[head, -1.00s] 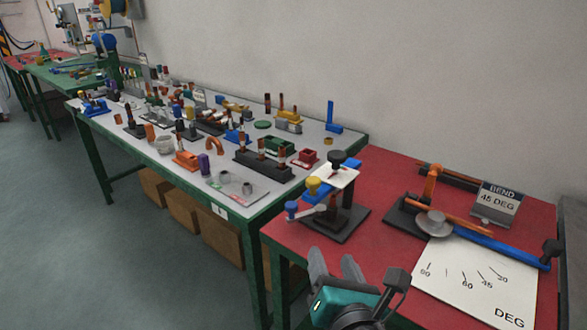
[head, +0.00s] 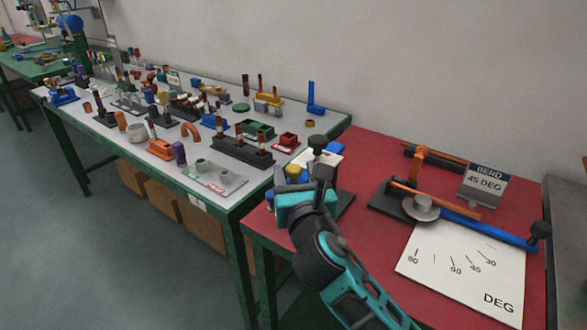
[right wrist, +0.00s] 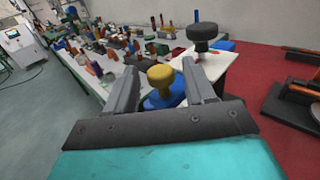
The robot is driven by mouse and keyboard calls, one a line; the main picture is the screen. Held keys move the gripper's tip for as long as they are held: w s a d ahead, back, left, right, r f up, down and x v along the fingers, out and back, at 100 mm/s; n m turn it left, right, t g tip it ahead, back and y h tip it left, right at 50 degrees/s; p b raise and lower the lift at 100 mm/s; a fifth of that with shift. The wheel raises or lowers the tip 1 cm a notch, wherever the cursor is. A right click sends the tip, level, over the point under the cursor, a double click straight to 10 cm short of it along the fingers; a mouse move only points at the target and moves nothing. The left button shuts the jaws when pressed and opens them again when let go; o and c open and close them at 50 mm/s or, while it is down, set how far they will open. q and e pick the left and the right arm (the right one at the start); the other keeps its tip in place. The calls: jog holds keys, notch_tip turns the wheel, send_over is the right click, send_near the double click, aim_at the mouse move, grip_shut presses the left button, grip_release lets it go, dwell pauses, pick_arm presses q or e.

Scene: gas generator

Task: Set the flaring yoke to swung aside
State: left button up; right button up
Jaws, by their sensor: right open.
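The flaring tool stands at the near left corner of the red bench top, mostly behind my right gripper (head: 302,184) in the head view. It has a black knob (head: 318,143) on top, a pale plate below it, a yellow knob (head: 293,171) and a blue part (head: 270,197). In the right wrist view my right gripper (right wrist: 162,70) is open, with the yellow knob (right wrist: 161,76) and the blue part (right wrist: 162,101) under it between the fingers. The black knob (right wrist: 202,32) and pale plate (right wrist: 207,66) are just beyond the right finger. My left gripper is not in view.
A pipe bender (head: 421,207) with a blue handle (head: 490,229), a degree card (head: 465,275) and a "BEND 45 DEG" sign (head: 483,186) are right on the red bench (head: 375,150). The grey bench (head: 225,205) at left is crowded with small parts.

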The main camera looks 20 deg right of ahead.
jog(key=shift+w+d, duration=0.1)
jog(key=shift+w, duration=1)
grip_shut()
